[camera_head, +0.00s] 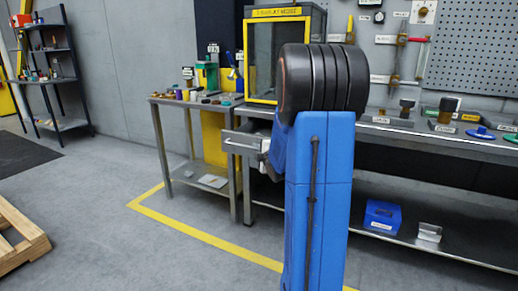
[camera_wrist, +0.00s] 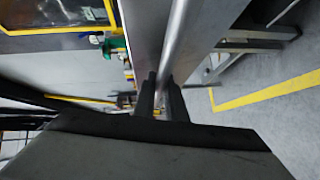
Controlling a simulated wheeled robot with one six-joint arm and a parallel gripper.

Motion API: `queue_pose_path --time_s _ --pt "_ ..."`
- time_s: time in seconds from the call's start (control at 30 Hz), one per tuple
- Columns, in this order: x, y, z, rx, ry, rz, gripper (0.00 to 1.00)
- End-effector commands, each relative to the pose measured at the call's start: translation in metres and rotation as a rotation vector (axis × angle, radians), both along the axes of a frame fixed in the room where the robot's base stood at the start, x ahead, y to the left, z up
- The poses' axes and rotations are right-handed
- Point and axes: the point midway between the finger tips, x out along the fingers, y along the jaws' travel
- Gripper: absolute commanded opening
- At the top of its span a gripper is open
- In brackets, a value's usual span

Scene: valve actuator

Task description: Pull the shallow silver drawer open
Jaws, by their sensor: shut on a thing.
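The shallow silver drawer (camera_head: 243,142) shows under the left end of the long workbench, with a bar handle across its front. My arm hides its right part in the head view. In the wrist view, the handle bar (camera_wrist: 177,35) runs down from the top edge, in front of the grey drawer front (camera_wrist: 143,25). My gripper (camera_wrist: 163,92) is shut around the bar, with one dark finger on each side. In the head view, the gripper is mostly hidden behind my blue arm. I cannot tell how far the drawer stands out.
The long workbench (camera_head: 440,143) runs to the right, with a lower shelf holding a blue bin (camera_head: 383,216). A small metal side table (camera_head: 196,104) stands left of the drawer. A yellow-framed case (camera_head: 275,55) sits above it. The floor in front is clear; a pallet (camera_head: 22,240) lies far left.

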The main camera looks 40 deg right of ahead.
Motion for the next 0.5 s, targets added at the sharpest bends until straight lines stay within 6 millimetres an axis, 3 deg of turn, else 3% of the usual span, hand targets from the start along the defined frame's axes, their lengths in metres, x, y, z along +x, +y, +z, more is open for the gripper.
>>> queue_pose_path --time_s 0.5 --pt "-0.0041 0.0080 -0.0012 0.002 0.002 -0.002 0.00"
